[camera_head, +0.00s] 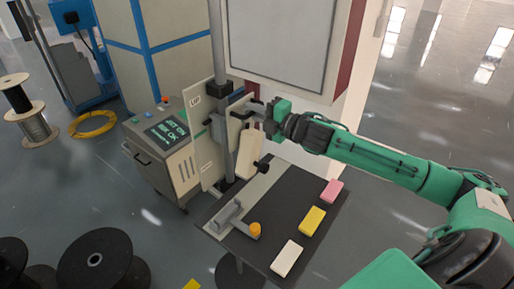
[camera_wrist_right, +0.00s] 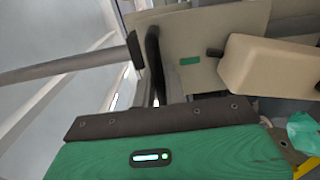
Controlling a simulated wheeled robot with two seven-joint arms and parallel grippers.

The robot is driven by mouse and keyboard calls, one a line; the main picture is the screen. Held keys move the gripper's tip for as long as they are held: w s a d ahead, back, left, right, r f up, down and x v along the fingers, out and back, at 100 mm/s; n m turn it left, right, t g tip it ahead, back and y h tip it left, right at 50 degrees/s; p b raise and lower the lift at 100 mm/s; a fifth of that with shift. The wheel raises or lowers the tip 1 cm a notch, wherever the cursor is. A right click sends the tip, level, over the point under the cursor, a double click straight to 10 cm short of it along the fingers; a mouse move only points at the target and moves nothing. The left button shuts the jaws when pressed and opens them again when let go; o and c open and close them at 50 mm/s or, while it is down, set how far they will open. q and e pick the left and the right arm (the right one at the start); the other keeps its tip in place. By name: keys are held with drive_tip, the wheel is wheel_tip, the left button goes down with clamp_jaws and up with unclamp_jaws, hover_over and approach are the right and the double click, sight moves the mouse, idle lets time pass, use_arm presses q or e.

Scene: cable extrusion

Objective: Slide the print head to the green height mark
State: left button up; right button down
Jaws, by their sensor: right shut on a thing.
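The print head (camera_head: 244,150) is a beige block beside the upright grey column (camera_head: 218,50). It also shows in the right wrist view (camera_wrist_right: 270,65), with a dark knob on its side. A small green height mark (camera_wrist_right: 190,61) sits on the pale plate in the right wrist view, near the print head's end. My right gripper (camera_head: 255,108) reaches in from the right and is shut on the dark handle by the print head. Its dark fingers (camera_wrist_right: 146,55) also show in the right wrist view; the grip itself is partly hidden. My left gripper is out of view.
A dark table (camera_head: 280,222) below holds pink (camera_head: 332,190), yellow (camera_head: 312,221) and white (camera_head: 286,258) blocks, plus a grey bracket with an orange cap (camera_head: 254,229). A control cabinet (camera_head: 165,140) stands left. A large framed panel (camera_head: 285,45) is behind my gripper. Spools lie on the floor.

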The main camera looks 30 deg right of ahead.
drive_tip(key=shift+f+b, duration=1)
drive_tip(key=shift+f, duration=0.7)
drive_tip(key=c, duration=1.3)
unclamp_jaws()
drive_tip(key=shift+r, duration=0.1)
drive_tip(key=shift+s, duration=0.1)
drive_tip(key=shift+s+d, duration=0.15)
drive_tip(key=shift+s, duration=0.05)
drive_tip(key=b+v, duration=0.5)
drive_tip(key=v, duration=0.2)
drive_tip(key=shift+s+b, duration=0.25)
drive_tip(key=shift+b, duration=0.05)
